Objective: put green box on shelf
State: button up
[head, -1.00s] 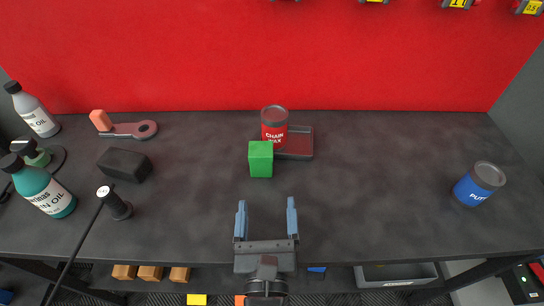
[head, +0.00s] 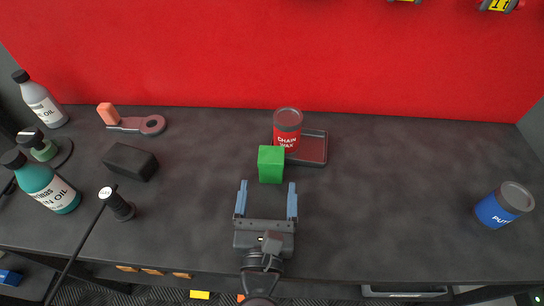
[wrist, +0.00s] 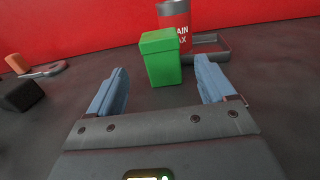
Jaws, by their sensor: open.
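The green box (head: 271,165) stands upright on the dark workbench, just in front of a red chain wax can. In the wrist view the green box (wrist: 161,58) is ahead of the fingertips, roughly midway between them. My gripper (head: 266,186) is open and empty, its two blue fingers pointing at the box from the near side. The fingertips are close to the box's near face, and the box is not between them. The wrist view also shows my gripper (wrist: 160,78) open. No shelf can be made out in these frames.
The chain wax can (head: 287,128) stands behind the box, beside a shallow dark red tray (head: 314,148). A blue can (head: 503,205) is far right. Bench between box and blue can is clear.

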aim_at(271, 169)
jog(key=w, duration=0.2)
jog(key=w+p, duration=0.1)
jog(key=w, duration=0.4)
jog(key=shift+w+d+r+p, duration=0.1)
jog(key=shift+d+r+p, duration=0.1)
jog(key=shift+r+p, duration=0.1)
jog(key=shift+w+f, duration=0.1)
jog(key=shift+w, duration=0.3)
jog(key=c, duration=1.2)
jog(key=shift+o, duration=0.2)
